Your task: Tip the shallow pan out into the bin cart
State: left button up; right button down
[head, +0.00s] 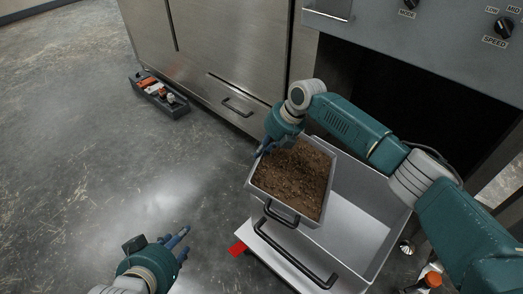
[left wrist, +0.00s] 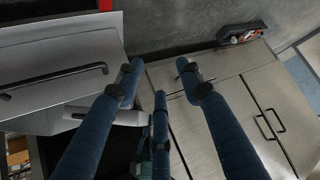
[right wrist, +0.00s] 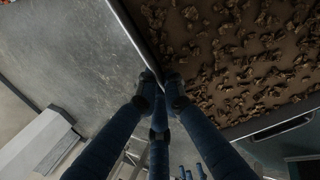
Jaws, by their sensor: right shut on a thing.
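The shallow pan (head: 259,196) is a grey, roughly level tray filled with brown crumbly material (head: 292,178). It is over the left part of the bin cart (head: 347,230), a pale open bin with a black handle; whether they touch is unclear. My right gripper (head: 268,146) is shut on the pan's far left rim. The right wrist view shows its fingers (right wrist: 160,84) closed at the rim, with brown clumps beside them. My left gripper (head: 180,240) is open and empty, left of the cart. The cart (left wrist: 70,52) also shows in the left wrist view.
A dark open caddy (head: 158,93) with small items lies on the floor by the steel cabinet (head: 222,45). A machine with knobs (head: 430,40) stands behind the cart. Small items (head: 430,281) are at the cart's lower right. The floor at left is clear.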

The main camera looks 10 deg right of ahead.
pick_arm(q)
jog(key=shift+s+a+f+g+p, duration=0.1)
jog(key=shift+s+a+f+g, duration=0.15)
jog(key=shift+s, duration=0.25)
jog(key=shift+s+a+f+g+p, duration=0.1)
jog(key=shift+s+f+g, duration=0.25)
jog(key=shift+s, duration=0.2)
jog(key=shift+s+a+f+g+p, duration=0.1)
jog(key=shift+s+a+f+g, duration=0.1)
jog(key=shift+s+f, duration=0.25)
pick_arm(e)
jog(key=shift+d+r, duration=0.25)
jog(key=shift+r, duration=0.45)
pick_arm(q)
jog(key=shift+s+a+f+g+y, duration=0.2)
jog(key=shift+s+f+g, duration=0.1)
jog(key=shift+s, duration=0.3)
jog(key=shift+s+a+f+g+y, duration=0.2)
jog(key=shift+s+g, duration=0.1)
jog(key=shift+s, duration=0.3)
pick_arm(e)
jog(key=shift+s+d+r+t+y, duration=0.2)
jog(key=shift+r+t+y, duration=0.1)
jog(key=shift+r+y, duration=0.15)
